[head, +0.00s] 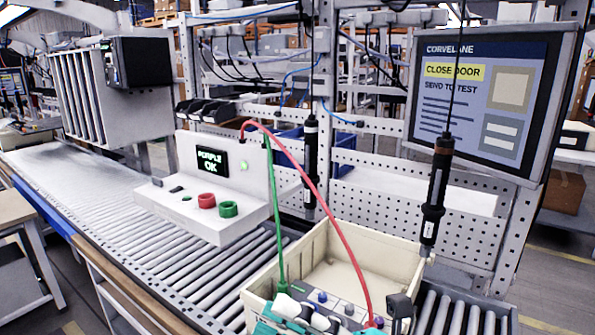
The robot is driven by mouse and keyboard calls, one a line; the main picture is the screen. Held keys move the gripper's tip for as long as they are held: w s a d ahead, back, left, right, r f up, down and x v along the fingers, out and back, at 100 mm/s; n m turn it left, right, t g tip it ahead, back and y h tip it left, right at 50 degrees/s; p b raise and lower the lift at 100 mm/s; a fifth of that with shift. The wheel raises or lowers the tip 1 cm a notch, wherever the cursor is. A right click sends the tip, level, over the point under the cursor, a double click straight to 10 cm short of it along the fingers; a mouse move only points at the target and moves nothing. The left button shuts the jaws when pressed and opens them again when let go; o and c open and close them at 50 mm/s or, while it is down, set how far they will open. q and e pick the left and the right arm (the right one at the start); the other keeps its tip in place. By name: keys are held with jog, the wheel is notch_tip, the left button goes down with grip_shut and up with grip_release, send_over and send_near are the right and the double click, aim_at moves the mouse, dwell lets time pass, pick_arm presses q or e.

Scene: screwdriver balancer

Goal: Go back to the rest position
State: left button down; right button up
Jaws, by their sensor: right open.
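My right gripper (305,314) shows at the bottom edge, low at the front of a beige crate (352,245). Its white and teal parts are cut off by the frame, and its fingers are apart. I see nothing held between them. Inside the crate is a grey unit (350,291) with blue-purple knobs, partly hidden. A green lead (278,215) and a red lead (318,190) run from the test box (228,190) down into the crate. My left gripper is not in view.
A screen (488,100) reads "CLOSE DOOR" and "SEND TO TEST". The test box display reads "PURPLE OK". The roller conveyor (165,250) is clear on the left.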

jog(key=w+d+f+m+t+h, duration=0.2)
jog(key=w+d+m+t+h, duration=0.3)
jog(key=d+m+t+h, duration=0.5)
jog(key=w+d+f+m+t+h, duration=0.3)
jog(key=w+m+t+h, duration=0.3)
jog(key=m, duration=0.9)
jog(key=s+d+f+m+g+h, duration=0.1)
jog(key=d+f+m+g+h, duration=0.25)
jog(key=f, duration=0.55)
jog(key=s+d+f+m+g+h, duration=0.1)
jog(key=d+f+m+g+h, duration=0.1)
jog(key=d+f+m+h, duration=0.45)
jog(key=s+a+f+m+g+y, duration=0.1)
jog(key=s+f+m+g+y, duration=0.15)
jog(key=s+f+g, duration=1.35)
jog(key=s+f+n+t, duration=0.1)
jog(key=s+f+t, duration=0.1)
jog(key=f, duration=1.2)
jog(key=s+f+t, duration=0.2)
jog(key=s+f, duration=0.1)
jog(key=f, duration=1.1)
jog(key=s+d+f+g, duration=0.2)
jog(key=s+f, duration=1.4)
jog(key=f, duration=0.2)
jog(key=shift+s+d+y, duration=0.35)
jog(key=shift+s+d, duration=0.05)
